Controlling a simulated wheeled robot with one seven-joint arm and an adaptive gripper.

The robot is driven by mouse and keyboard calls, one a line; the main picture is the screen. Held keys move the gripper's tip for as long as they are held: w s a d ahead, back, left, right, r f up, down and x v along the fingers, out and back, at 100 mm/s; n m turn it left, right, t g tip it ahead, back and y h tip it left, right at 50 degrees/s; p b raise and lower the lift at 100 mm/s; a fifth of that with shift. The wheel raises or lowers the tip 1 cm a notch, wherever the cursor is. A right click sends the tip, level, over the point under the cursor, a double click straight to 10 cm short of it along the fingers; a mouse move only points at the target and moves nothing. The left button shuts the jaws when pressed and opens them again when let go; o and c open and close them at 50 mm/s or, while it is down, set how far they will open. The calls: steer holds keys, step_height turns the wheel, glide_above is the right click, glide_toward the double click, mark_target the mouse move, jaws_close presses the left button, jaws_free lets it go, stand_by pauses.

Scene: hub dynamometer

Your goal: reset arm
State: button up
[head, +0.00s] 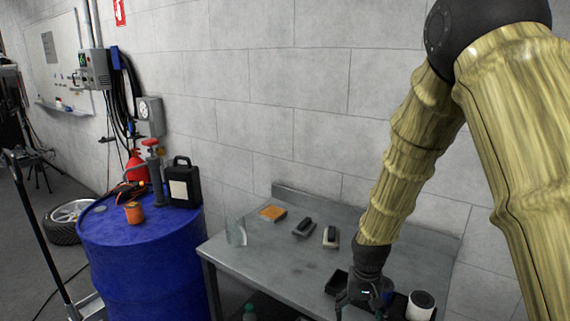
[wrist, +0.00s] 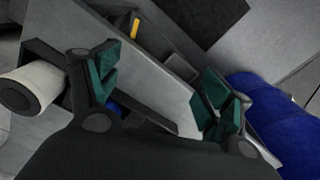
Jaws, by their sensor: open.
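My gripper (head: 362,300) hangs low over the front right part of the grey metal table (head: 270,258), at the end of my arm. In the wrist view its fingers (wrist: 158,90) with green pads are spread apart, and nothing is seen held between them. A white roll (head: 421,302) stands just right of the gripper in the head view and also shows at the left of the wrist view (wrist: 32,82). A small dark tray (head: 337,282) lies just left of the gripper. Whether the gripper touches the table or these things I cannot tell.
An orange pad (head: 272,212), two dark-topped blocks (head: 304,227) and a clear upright piece (head: 236,233) are on the table. A blue drum (head: 145,260) stands left, bearing a black jug (head: 184,184) and tools. A block wall (head: 270,120) rises behind. The table's middle is clear.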

steer(key=s+d+f, duration=0.2)
steer(key=s+f, duration=1.4)
steer(key=f, duration=0.3)
steer(key=s+f+n, duration=0.1)
steer(key=s+f, duration=0.3)
steer(key=s, duration=0.5)
steer(key=s+d+f, duration=0.1)
steer(key=s+f, duration=0.3)
steer(key=s, duration=0.6)
steer(key=shift+n, duration=0.4)
steer(key=shift+d+f, duration=0.1)
